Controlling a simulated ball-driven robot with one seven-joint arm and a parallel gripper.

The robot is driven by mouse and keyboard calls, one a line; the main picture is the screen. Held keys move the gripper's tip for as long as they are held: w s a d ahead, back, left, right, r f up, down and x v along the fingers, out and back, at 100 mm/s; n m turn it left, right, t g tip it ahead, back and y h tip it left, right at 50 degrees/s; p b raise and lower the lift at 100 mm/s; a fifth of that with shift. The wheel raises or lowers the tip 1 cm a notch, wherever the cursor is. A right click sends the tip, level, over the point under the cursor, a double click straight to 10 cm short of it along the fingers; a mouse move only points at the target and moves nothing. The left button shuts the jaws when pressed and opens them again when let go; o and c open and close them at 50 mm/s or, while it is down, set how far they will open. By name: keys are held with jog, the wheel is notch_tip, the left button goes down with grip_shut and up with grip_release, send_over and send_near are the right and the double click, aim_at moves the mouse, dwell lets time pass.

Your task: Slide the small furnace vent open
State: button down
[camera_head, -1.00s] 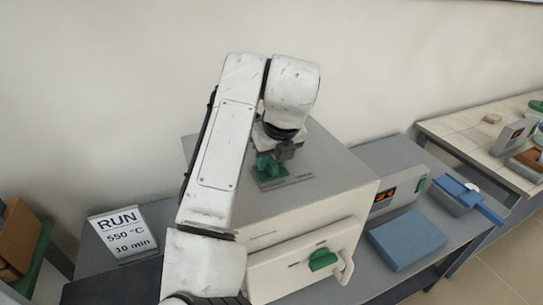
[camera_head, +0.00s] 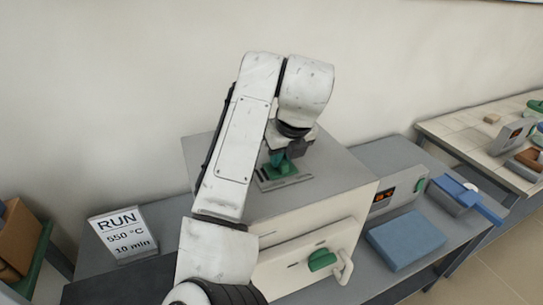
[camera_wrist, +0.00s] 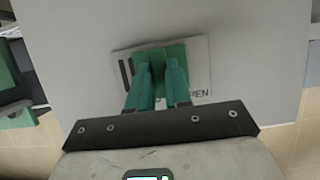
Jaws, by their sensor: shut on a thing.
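The small furnace (camera_head: 330,190) is a pale box with a grey top, standing on the bench. Its vent is a green slider (camera_head: 286,169) on a grey plate on the furnace top. In the wrist view the green slider (camera_wrist: 160,54) sits on the plate (camera_wrist: 200,62), with dark slots bare at its left and the letters "PEN" at the lower right. My gripper (camera_wrist: 161,68) has teal fingers and is shut on the slider. In the head view my gripper (camera_head: 280,158) is partly hidden by my arm.
A sign reading "RUN 550 °C 10 min" (camera_head: 123,234) stands at the left. At the right are a display unit (camera_head: 398,193), a blue block (camera_head: 406,240) and a blue-handled tool (camera_head: 468,196).

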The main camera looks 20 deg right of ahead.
aim_at(293, 165)
jog(key=shift+d, duration=1.3)
jog(key=shift+r, duration=0.1)
jog(key=c, duration=1)
grip_release()
jog(key=shift+d, duration=0.2)
jog(key=shift+c, duration=0.2)
jog(key=b+v, duration=0.1)
jog(key=v, duration=0.9)
jog(key=shift+s+r+b, duration=0.2)
jog(key=shift+r+b, duration=0.1)
jog(key=shift+b, duration=0.05)
